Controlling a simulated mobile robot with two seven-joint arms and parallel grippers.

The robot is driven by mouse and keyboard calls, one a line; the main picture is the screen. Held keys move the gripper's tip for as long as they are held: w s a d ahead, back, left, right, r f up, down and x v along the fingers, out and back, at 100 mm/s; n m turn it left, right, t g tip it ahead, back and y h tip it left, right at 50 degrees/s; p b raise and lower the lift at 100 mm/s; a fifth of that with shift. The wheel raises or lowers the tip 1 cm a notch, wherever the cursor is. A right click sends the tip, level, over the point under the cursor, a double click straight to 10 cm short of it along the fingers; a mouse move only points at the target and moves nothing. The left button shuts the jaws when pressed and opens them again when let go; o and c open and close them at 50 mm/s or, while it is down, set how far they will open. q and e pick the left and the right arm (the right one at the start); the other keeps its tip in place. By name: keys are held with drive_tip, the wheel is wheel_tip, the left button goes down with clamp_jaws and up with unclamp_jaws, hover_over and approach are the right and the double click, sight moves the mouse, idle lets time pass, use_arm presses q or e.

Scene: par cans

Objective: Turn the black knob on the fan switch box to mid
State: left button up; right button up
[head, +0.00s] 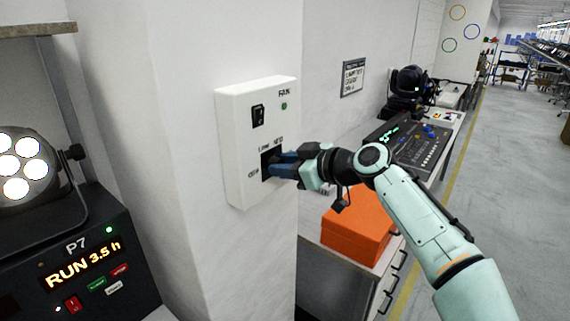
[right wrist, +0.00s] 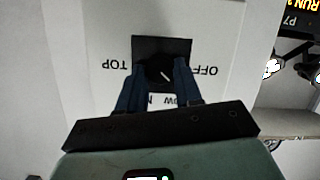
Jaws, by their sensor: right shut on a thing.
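The white fan switch box (head: 240,125) is fixed to the wall pillar, with "FAN" printed at its top. Its black knob (right wrist: 158,70) sits on a dark square plate (right wrist: 160,47), between the blue fingers of my right gripper (head: 275,165). The right gripper, which also shows in the right wrist view (right wrist: 156,80), is shut on the knob. A short slanted white mark shows on the knob. "OFF" and "TOP" labels lie to either side; lower labels are partly hidden by the fingers. My left gripper is not in view.
The box also has a black rocker switch (head: 258,115) and a green light (head: 284,106). An orange box (head: 355,235) sits on a bench below my right arm.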

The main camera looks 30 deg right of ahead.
drive_tip(key=shift+w+d+f+m+y+p, duration=0.1)
drive_tip(key=shift+m+y, duration=0.85)
drive_tip(key=shift+m, duration=1)
drive_tip(key=shift+d+f+m+y+p, duration=0.15)
drive_tip(key=shift+m+y, duration=0.85)
drive_tip(key=shift+m, duration=1)
drive_tip(key=shift+w+d+f+m+y+p, duration=0.1)
drive_tip(key=shift+m+y, duration=0.85)
drive_tip(key=shift+m, duration=1)
drive_tip(key=o, duration=1)
drive_tip(key=shift+o, duration=0.2)
drive_tip(key=shift+s, duration=0.1)
